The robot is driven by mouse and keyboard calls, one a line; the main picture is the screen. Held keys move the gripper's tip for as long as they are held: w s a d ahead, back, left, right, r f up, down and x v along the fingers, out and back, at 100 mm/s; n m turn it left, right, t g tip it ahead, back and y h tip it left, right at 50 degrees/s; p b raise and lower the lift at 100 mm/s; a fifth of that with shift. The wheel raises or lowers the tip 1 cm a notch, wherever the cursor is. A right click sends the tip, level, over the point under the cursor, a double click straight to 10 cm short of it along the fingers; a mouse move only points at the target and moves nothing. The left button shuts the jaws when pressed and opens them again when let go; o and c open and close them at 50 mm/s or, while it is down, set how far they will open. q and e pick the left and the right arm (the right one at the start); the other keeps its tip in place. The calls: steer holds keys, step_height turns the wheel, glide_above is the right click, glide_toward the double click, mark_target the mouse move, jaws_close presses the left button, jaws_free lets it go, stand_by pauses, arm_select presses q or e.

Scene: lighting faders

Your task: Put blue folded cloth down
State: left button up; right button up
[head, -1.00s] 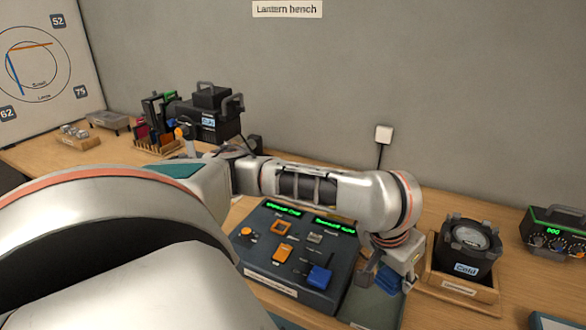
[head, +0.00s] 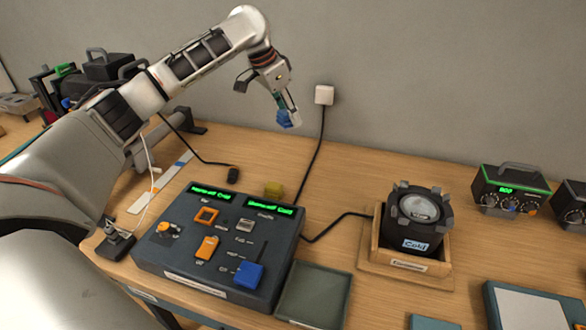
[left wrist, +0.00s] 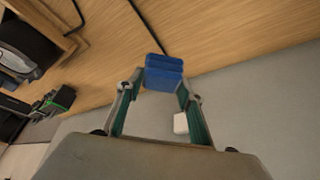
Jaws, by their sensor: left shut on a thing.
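The blue folded cloth (head: 284,119) is held at the tips of my left gripper (head: 291,107), in the air over the back of the bench near the wall. In the left wrist view the cloth (left wrist: 164,66) shows as stacked blue folds, pinched between the two fingertips (left wrist: 160,84). The left gripper is shut on it. Wood bench top shows beyond the cloth in that view. My right gripper is in neither view.
The fader console (head: 216,245) stands at the front. An empty green tray (head: 314,296) lies right of it. A lamp (head: 419,219) stands in a wooden holder (head: 377,258). Black cables cross the bench. Bare wood lies behind the console.

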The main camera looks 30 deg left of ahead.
arm_select(q)
steer(key=shift+w+a+r, duration=0.4)
steer(key=shift+w+a, duration=0.25)
steer(key=shift+w, duration=0.05)
steer(key=shift+w+a+f, duration=0.1)
steer(key=shift+f, duration=0.15)
steer(key=b, duration=0.2)
glide_above(292, 170)
steer(key=s, duration=0.2)
step_height(292, 170, down, 13)
steer(key=f, duration=0.2)
steer(key=f+b, duration=0.1)
steer(key=f, duration=0.3)
steer(key=shift+w+a+f, duration=0.2)
steer(key=shift+w+a, duration=0.1)
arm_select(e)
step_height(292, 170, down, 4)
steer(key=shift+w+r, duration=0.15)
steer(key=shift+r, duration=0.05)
arm_select(q)
steer(key=o, duration=1)
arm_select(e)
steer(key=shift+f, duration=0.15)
